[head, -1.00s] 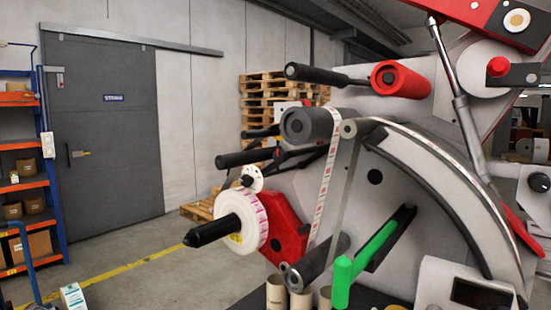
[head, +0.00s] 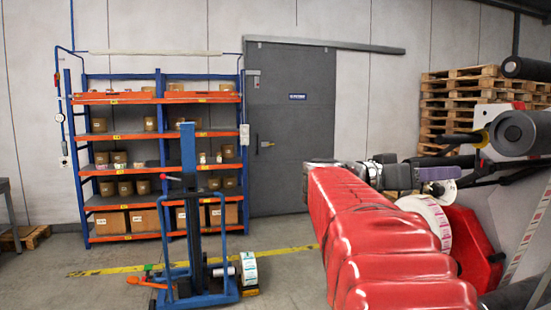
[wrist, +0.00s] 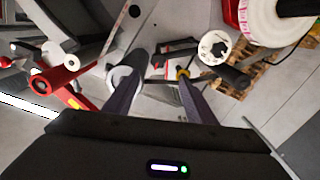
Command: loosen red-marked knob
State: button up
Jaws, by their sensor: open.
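My gripper (head: 458,173) is open at the end of my red-sleeved arm, left of the label rewinder (head: 515,200). In the wrist view its two dark fingers (wrist: 160,74) stand apart with no object clearly held. Beyond the fingertips are small dark and red parts and a yellow ring. A black handle (head: 448,138) with a yellow ring sits just above the gripper in the head view. A white disc (wrist: 215,48) is right of the fingers, and a red round-ended part (wrist: 73,92) is to their left. I cannot tell which part is the red-marked knob.
A white label roll (head: 432,215) and red plate (head: 474,245) are close below the gripper. A grey roller (head: 522,133) is at upper right. Pallets (head: 470,95) are stacked behind. A blue lift cart (head: 195,240) stands before the shelves (head: 158,138).

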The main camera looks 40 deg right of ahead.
aim_at(481, 167)
jog(key=shift+s+d+r, duration=0.1)
jog(key=shift+d+r, duration=0.05)
jog(key=shift+r, duration=0.1)
jog(key=x, duration=1.3)
jog(key=shift+s+d+r, duration=0.1)
jog(key=shift+s+d, duration=0.1)
jog(key=shift+d, duration=0.15)
jog(key=shift+c, duration=0.5)
jog(key=c, duration=0.9)
